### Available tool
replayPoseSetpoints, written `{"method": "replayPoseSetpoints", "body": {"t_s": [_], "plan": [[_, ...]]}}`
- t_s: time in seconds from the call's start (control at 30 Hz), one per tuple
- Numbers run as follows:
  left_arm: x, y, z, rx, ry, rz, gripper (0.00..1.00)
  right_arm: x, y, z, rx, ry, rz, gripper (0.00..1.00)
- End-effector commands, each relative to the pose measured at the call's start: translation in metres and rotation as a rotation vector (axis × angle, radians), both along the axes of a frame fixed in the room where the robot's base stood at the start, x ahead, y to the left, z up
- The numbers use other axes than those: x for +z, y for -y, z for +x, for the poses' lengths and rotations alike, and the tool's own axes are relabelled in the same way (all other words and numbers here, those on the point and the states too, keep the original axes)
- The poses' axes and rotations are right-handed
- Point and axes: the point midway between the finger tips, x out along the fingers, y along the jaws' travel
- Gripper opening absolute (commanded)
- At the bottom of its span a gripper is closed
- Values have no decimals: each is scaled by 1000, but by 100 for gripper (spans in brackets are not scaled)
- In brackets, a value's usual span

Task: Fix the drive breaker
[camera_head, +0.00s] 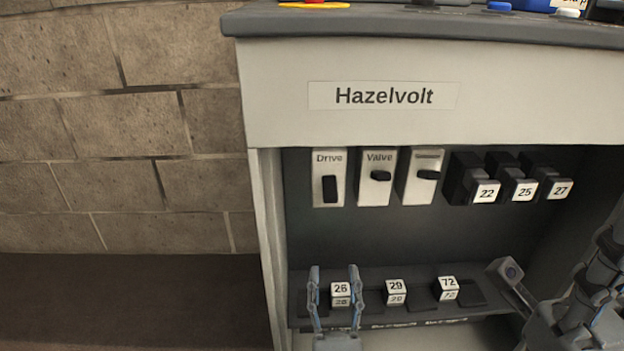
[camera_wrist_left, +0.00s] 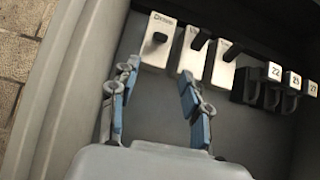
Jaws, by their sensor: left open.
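The Drive breaker (camera_head: 329,178) is the leftmost of three pale switch modules in the cabinet, and its black lever hangs downward in the head view. The Valve breaker (camera_head: 376,177) and a third breaker (camera_head: 421,177) beside it have levers that stick outward. My left gripper (camera_head: 334,270) is open, below the Drive breaker and in front of the block marked 26 (camera_head: 341,290). In the left wrist view the open fingers (camera_wrist_left: 155,80) are apart, with the Drive breaker (camera_wrist_left: 158,41) beyond them. My right gripper cannot be made out; an arm shows at the lower right.
Black plug modules marked 22 (camera_head: 486,191), 25 (camera_head: 525,190) and 27 (camera_head: 560,189) sit right of the breakers. Blocks marked 29 (camera_head: 396,291) and 72 (camera_head: 448,287) stand on the lower shelf. The cabinet's side wall (camera_head: 265,230) borders the left. The dark back panel is clear between rows.

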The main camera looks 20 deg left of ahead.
Motion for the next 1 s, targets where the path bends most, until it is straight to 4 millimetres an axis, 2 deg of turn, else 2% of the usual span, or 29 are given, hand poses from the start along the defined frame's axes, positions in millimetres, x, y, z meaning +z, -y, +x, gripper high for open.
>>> {"method": "replayPoseSetpoints", "body": {"t_s": [0.07, 0.17, 0.7, 1.0], "plan": [[1, 2, -5, 21, 20, 26, 47, 0, 0, 0, 0, 1, 0, 40], [6, 1, -3, 31, 28, 33, 47, 0, 0, 0, -1, 3, 0, 40], [79, -22, 67, 28, 30, 28, 47, 5, -1, -4, -3, 44, -3, 40], [98, -28, 85, 26, 25, 28, 47, 7, -2, -6, -3, 55, -5, 40]]}}
